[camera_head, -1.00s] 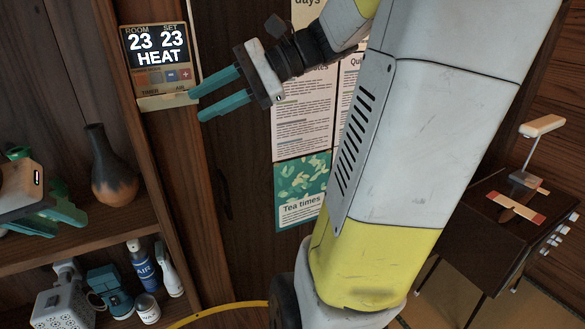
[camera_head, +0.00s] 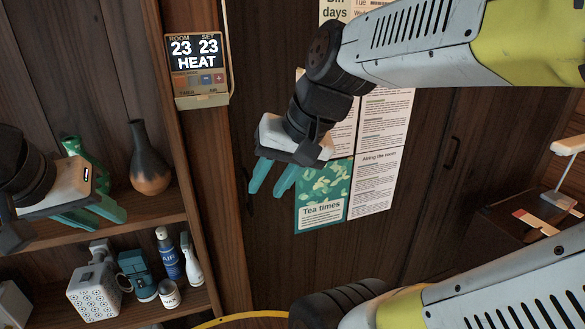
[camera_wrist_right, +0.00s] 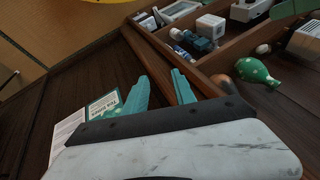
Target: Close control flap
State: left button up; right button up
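The control panel (camera_head: 197,65) is on the wooden post at the upper left centre in the head view. Its screen reads 23, 23 and HEAT. A beige flap (camera_head: 203,101) sticks out along its lower edge, and the small buttons above it are uncovered, so the flap looks open. My right gripper (camera_head: 266,193) is below and right of the panel, apart from it, with its teal fingers pointing down, spread and empty. The fingers also show in the right wrist view (camera_wrist_right: 160,88). My left gripper (camera_head: 118,218) is at the left by the shelf; its finger gap is unclear.
A dark vase (camera_head: 150,158) stands on the shelf left of the post. Below are a patterned box (camera_head: 94,294), a blue bottle (camera_head: 168,258) and other small items. Paper notices (camera_head: 375,180) hang behind my right gripper. A dark table (camera_head: 525,215) is at the right.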

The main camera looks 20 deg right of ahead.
aim_at(222, 99)
jog(key=l, duration=0.45)
jog(key=k+l, duration=0.9)
jog(key=l+u, duration=0.05)
jog(key=l, duration=0.05)
